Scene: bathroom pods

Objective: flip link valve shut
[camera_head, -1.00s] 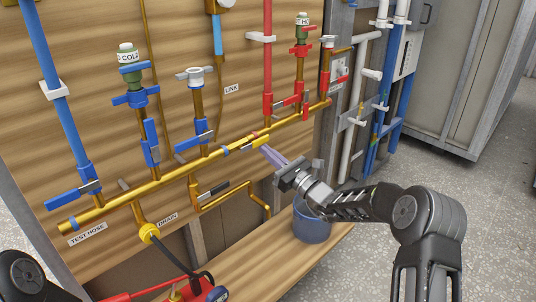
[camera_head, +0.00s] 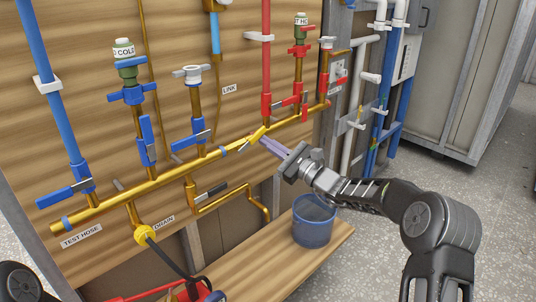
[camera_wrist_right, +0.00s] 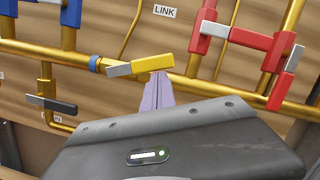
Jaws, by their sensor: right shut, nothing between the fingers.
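The link valve's yellow lever (camera_head: 257,135) sits on the brass pipe (camera_head: 170,176) below the LINK label (camera_head: 229,90). In the right wrist view the yellow lever (camera_wrist_right: 153,63) lies roughly along the pipe, tilted a little, with a grey metal piece at its left end. My right gripper (camera_head: 264,143) is shut and empty. Its pale purple fingertips are just below and beside the lever, touching or very close to it; I cannot tell which. The tips also show in the right wrist view (camera_wrist_right: 158,80). My left gripper is out of view.
Blue-handled valves (camera_head: 146,140) stand to the left on the pipe and red-handled ones (camera_head: 290,101) to the right. A black-handled drain valve (camera_head: 211,190) hangs below. A blue translucent bucket (camera_head: 312,222) stands on the wooden shelf (camera_head: 270,258) under my right arm.

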